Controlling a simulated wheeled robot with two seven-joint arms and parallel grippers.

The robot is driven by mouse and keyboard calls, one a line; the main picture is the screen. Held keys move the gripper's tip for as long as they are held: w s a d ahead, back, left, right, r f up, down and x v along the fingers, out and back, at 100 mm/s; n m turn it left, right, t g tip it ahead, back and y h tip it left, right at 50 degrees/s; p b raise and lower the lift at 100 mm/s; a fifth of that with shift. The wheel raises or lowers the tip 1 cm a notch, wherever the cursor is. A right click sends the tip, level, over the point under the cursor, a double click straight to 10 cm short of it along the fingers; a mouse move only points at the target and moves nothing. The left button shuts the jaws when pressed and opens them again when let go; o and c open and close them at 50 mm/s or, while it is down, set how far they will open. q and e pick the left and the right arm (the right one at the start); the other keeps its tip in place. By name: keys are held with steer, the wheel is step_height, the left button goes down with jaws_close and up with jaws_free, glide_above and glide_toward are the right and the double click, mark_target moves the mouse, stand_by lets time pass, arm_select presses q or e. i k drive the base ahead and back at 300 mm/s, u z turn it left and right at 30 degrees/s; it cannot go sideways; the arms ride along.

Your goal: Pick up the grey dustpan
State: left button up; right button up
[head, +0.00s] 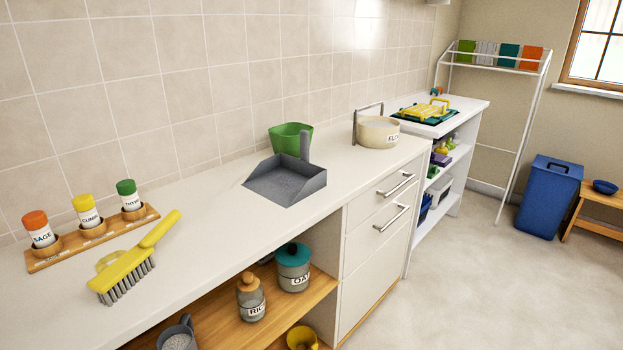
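The grey dustpan (287,183) lies on the white countertop (215,222), near the middle of the head view. Neither of my grippers shows in the head view.
A yellow brush (137,262) and a spice rack (95,237) with three jars lie at the left of the counter. A cream pot (378,132) stands right of the dustpan. Drawers and an open shelf with jars are below. Counter around the dustpan's left is clear.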

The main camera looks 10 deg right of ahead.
mark_target(286, 180)
steer(key=z, duration=0.95)
steer(key=k, duration=1.2)
steer(key=z, duration=1.1)
steer(key=i, duration=1.25)
steer(key=u, duration=0.65)
steer(key=i, duration=1.6)
steer(key=u, duration=1.3)
